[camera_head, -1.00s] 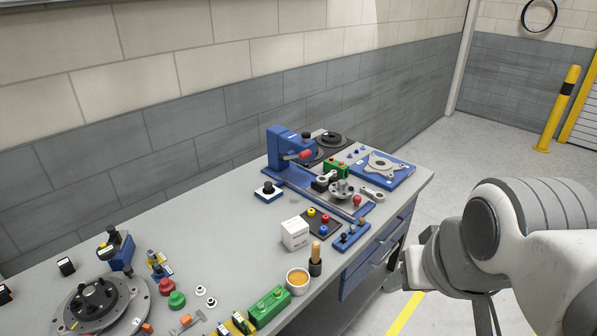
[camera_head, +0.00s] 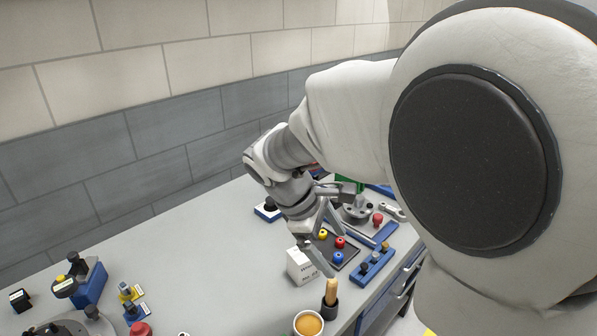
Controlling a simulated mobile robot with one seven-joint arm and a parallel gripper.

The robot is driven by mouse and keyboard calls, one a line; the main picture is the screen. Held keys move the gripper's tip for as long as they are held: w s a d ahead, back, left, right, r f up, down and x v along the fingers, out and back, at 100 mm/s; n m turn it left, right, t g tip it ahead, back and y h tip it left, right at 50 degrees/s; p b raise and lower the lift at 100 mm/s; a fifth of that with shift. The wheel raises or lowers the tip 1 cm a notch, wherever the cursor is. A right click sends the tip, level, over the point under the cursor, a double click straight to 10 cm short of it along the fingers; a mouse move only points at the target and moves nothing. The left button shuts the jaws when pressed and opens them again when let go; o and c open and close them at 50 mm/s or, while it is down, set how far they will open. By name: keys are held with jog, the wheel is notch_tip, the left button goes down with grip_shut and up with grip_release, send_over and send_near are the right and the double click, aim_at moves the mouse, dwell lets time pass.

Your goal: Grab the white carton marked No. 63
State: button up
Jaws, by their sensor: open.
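The white carton (camera_head: 300,268) stands on the grey workbench, with dark print on its side that is too small to read surely. My gripper (camera_head: 317,258) is open and comes down from above, with its fingers close over the carton's top and right side. One finger runs down past the carton's right edge in the picture. I cannot tell whether either finger touches the carton. My arm hides much of the bench behind it.
A wooden-handled tool (camera_head: 331,292) stands upright in front, beside a cup of orange content (camera_head: 308,324).

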jog(key=w+a+f+n+t+h+b, duration=0.25)
jog(key=w+a+f+n, duration=0.2)
jog(key=a+f, duration=0.25)
jog(key=n+t+h+b, duration=0.3)
jog(key=n, duration=0.4)
send_near(292, 260)
jog(key=shift+m+h, duration=0.25)
jog(key=b+x, duration=0.1)
jog(key=x, duration=0.9)
jog(key=shift+w+d+f, duration=0.1)
jog(key=shift+f, duration=0.05)
jog(key=shift+r+b+x, duration=0.1)
jog(key=shift+b+x, duration=0.05)
jog(key=shift+x, duration=1.4)
jog(key=shift+r+b+x, duration=0.15)
jog(key=shift+x, duration=1.4)
jog(key=shift+w, duration=0.15)
grip_shut()
